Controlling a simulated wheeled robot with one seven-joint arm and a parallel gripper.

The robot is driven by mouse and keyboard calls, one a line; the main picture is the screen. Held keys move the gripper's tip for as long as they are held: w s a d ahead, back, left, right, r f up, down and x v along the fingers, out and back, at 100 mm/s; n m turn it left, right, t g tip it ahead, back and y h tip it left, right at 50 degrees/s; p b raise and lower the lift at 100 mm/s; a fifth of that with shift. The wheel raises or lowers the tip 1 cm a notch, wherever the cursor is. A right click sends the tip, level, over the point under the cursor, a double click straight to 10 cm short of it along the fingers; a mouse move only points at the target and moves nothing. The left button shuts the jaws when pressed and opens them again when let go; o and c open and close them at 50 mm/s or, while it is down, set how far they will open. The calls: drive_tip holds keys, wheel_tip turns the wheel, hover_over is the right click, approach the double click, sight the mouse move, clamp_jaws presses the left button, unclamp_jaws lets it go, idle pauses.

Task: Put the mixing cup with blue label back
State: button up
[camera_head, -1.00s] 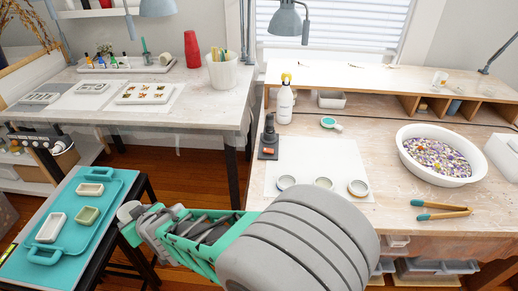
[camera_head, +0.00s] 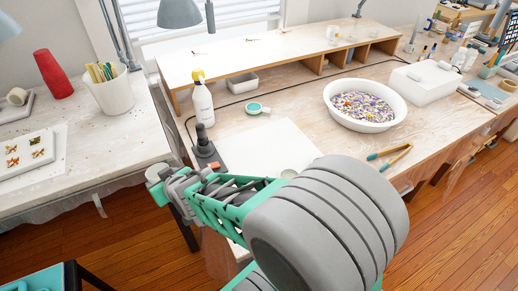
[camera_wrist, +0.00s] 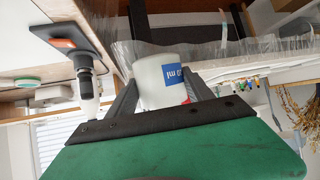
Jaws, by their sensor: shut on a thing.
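The mixing cup with blue label (camera_wrist: 152,84) is between my gripper's fingers in the wrist view. It is whitish and translucent, and its blue label (camera_wrist: 172,78) faces the camera. In the head view my gripper (camera_head: 160,184) is shut on the cup, whose pale end (camera_head: 153,173) shows past the fingertips. It is held in the air near the gap between the left table and the wooden workbench. A white sheet (camera_head: 265,147) lies on the workbench; my arm covers its near part and most of the small round containers there, with one rim (camera_head: 289,173) showing.
On the workbench stand a dark upright tool on a base (camera_head: 205,148), a spray bottle (camera_head: 202,103), a green-rimmed round item (camera_head: 257,108), a white basin (camera_head: 333,100) of colourful bits and tongs (camera_head: 389,157). A tool-filled white container (camera_head: 112,94) stands on the left table.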

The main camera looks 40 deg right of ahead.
drive_tip(key=d+f+m+t+h+b, duration=0.15)
drive_tip(key=d+b, duration=0.55)
drive_tip(key=d, duration=1.5)
drive_tip(key=s+d+r+b, duration=0.1)
drive_tip(key=s+d+b, duration=0.2)
drive_tip(key=s+d, duration=0.45)
drive_tip(key=s+d+r+b, duration=0.15)
drive_tip(key=s+d, duration=0.35)
drive_tip(key=d, duration=0.5)
drive_tip(key=shift+t, duration=0.35)
drive_tip(key=w+a+f, duration=0.1)
drive_tip(key=w+f, duration=0.2)
drive_tip(key=w, duration=0.1)
drive_tip(key=w+a+f+b, duration=0.1)
drive_tip(key=w+a+f, duration=0.1)
drive_tip(key=w+f, duration=0.2)
drive_tip(key=w+a+f, duration=0.1)
drive_tip(key=w+f, duration=0.2)
drive_tip(key=w, duration=0.2)
drive_tip(key=shift+w+a+f, duration=0.15)
drive_tip(key=shift+a, duration=0.05)
drive_tip(key=f, duration=0.3)
drive_tip(key=shift+w+b, duration=0.25)
drive_tip(key=shift+b, duration=0.1)
drive_tip(key=shift+f, duration=0.25)
drive_tip(key=shift+f, duration=0.1)
